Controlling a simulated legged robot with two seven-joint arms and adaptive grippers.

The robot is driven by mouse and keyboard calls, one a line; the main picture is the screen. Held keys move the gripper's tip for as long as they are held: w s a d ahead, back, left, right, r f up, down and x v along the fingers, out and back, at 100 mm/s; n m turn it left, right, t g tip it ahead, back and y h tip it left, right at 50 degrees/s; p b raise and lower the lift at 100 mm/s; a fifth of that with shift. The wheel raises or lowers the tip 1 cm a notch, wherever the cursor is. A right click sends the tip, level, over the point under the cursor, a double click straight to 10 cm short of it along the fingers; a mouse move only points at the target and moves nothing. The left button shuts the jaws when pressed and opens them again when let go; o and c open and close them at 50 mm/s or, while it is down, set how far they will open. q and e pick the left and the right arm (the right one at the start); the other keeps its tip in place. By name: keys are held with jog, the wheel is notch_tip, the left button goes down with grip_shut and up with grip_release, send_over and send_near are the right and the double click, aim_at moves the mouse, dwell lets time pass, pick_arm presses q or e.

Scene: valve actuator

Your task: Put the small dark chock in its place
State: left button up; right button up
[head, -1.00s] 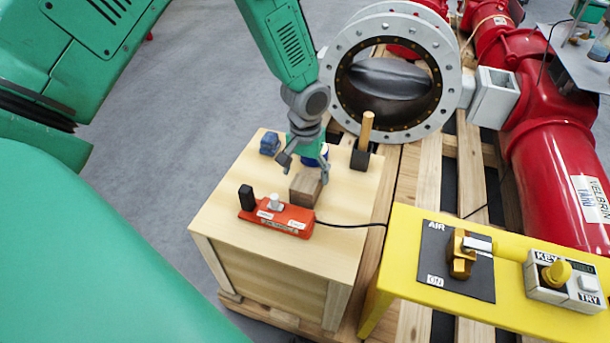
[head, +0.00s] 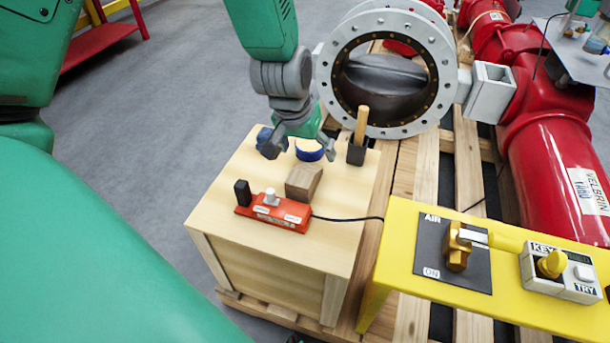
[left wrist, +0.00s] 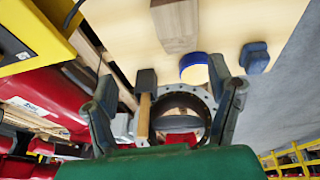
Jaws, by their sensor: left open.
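A small brown wooden block with a slanted face (head: 303,182), the likeliest match for the chock, rests on the light wooden box (head: 235,190), behind the red control unit. It also shows at the top of the left wrist view (left wrist: 176,25). My left gripper (head: 300,148) is open and empty, above the far part of the box top, behind the block and apart from it. Its spread fingers also show in the left wrist view (left wrist: 165,82). A blue ring (head: 314,150) lies close to its fingers. My right gripper is not in view. I cannot identify the chock's place.
A red control unit (head: 273,212) with a cable sits at the box's front. A wooden-handled tool with a dark head (head: 357,150) stands at the back right. A blue item (head: 264,138) is back left. A flanged valve (head: 387,75) stands behind; a yellow stand (head: 395,278) is right.

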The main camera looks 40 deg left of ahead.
aim_at(304, 171)
pick_arm(q)
jog(key=shift+s+a+t+y+b, duration=0.2)
jog(key=shift+s+a+y, duration=0.1)
jog(key=shift+a, duration=0.15)
jog(key=shift+s+a+t+y+b, duration=0.1)
jog(key=shift+s+a+t+y, duration=0.15)
jog(key=shift+a, duration=0.2)
jog(key=b+x, duration=0.1)
jog(key=x, duration=0.1)
jog(key=b+x, duration=0.1)
jog(key=x, duration=0.2)
jog(key=b+x, duration=0.1)
jog(key=x, duration=0.2)
jog(key=shift+a, duration=0.4)
jog(key=shift+w+d+f+b, duration=0.1)
jog(key=shift+d+f+b, duration=0.05)
jog(key=shift+f+b, duration=0.4)
jog(key=b+x, duration=0.1)
jog(key=x, duration=0.2)
jog(key=b+x, duration=0.1)
jog(key=x, duration=0.1)
jog(key=shift+s+d+f+b, duration=0.1)
jog(key=shift+s+d+b, duration=0.1)
jog(key=shift+s+b, duration=0.15)
jog(key=shift+c, duration=0.8)
jog(key=shift+r, duration=0.2)
jog(key=c, duration=1.4)
